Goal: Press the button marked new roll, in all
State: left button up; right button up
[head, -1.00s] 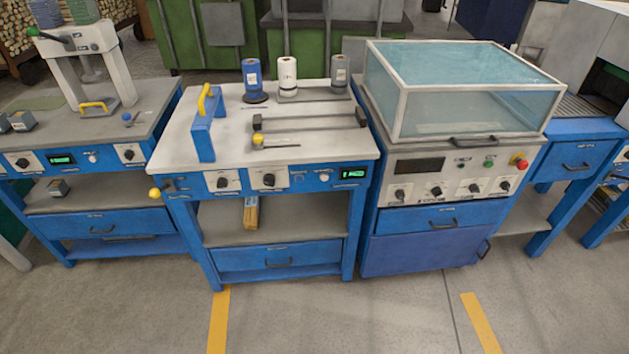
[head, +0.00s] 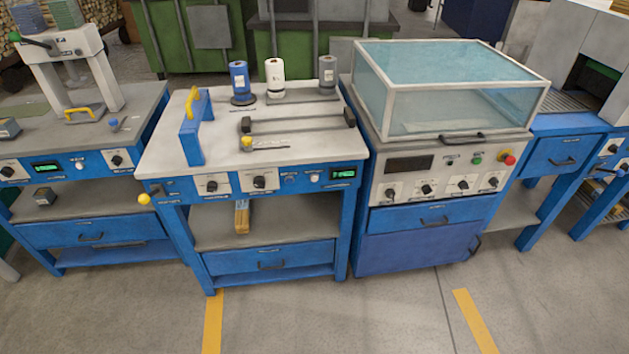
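The middle blue workstation (head: 262,235) carries three upright rolls or spools: a blue one (head: 240,80), a white one (head: 275,77) and a grey one (head: 327,72). Its front panel has two black knobs, a small blue button (head: 290,180), a white button (head: 314,178) and a lit green display (head: 343,173). Small labels sit by these controls but are too small to read, so I cannot tell which button is marked new roll. Neither of my grippers is in view.
A glass-covered machine (head: 450,90) with a red button (head: 509,160) stands close on the right. A press station (head: 75,60) stands on the left. A yellow ball-ended lever (head: 144,199) sticks out at the middle station's left front. The floor in front is clear.

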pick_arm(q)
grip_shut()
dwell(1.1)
